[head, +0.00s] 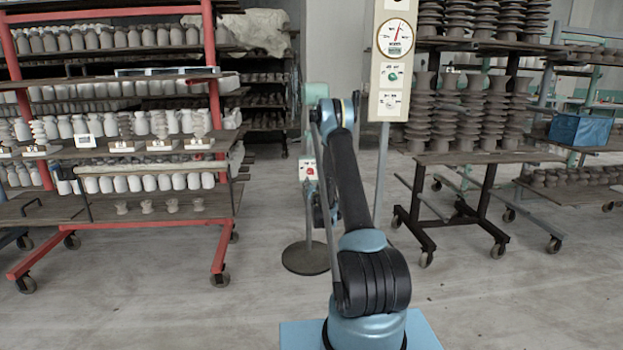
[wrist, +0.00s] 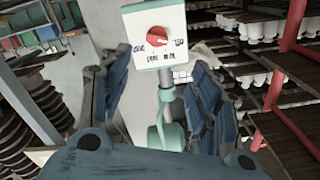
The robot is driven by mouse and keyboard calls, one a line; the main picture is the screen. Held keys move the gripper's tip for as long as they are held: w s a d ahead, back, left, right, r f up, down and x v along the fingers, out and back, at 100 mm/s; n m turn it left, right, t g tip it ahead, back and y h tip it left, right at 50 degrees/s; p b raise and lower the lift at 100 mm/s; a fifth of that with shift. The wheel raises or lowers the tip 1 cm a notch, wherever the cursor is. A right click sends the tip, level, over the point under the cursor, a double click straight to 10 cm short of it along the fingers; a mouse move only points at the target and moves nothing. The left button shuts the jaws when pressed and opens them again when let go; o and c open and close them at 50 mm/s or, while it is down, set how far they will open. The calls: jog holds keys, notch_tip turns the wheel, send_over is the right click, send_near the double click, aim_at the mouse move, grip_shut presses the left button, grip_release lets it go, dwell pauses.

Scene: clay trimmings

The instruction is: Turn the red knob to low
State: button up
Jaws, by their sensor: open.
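The red knob (wrist: 158,36) sits on a small white box (wrist: 140,17) at the top middle of the wrist view, which shows the scene upside down. Small dark labels flank the knob, too blurred to read surely; I cannot tell its setting. In the head view the red knob (head: 311,172) is small, on the white box (head: 305,163) on a stand, just left of my arm. My gripper (wrist: 158,65) is open, its two dark blue fingers apart on either side of the stand's line, the knob beyond the tips. No contact shows. My arm mostly hides the gripper in the head view.
A tall panel (head: 384,22) with a gauge (head: 397,37) and green knob (head: 391,76) stands right of my arm. The stand's round base (head: 306,258) is on the floor. Racks of pottery stand left (head: 105,225) and right (head: 482,158).

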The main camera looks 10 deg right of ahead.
aim_at(310, 173)
jog(key=w, duration=1.6)
jog(key=c, duration=1.1)
jog(key=shift+o, duration=0.3)
jog(key=shift+d, duration=0.15)
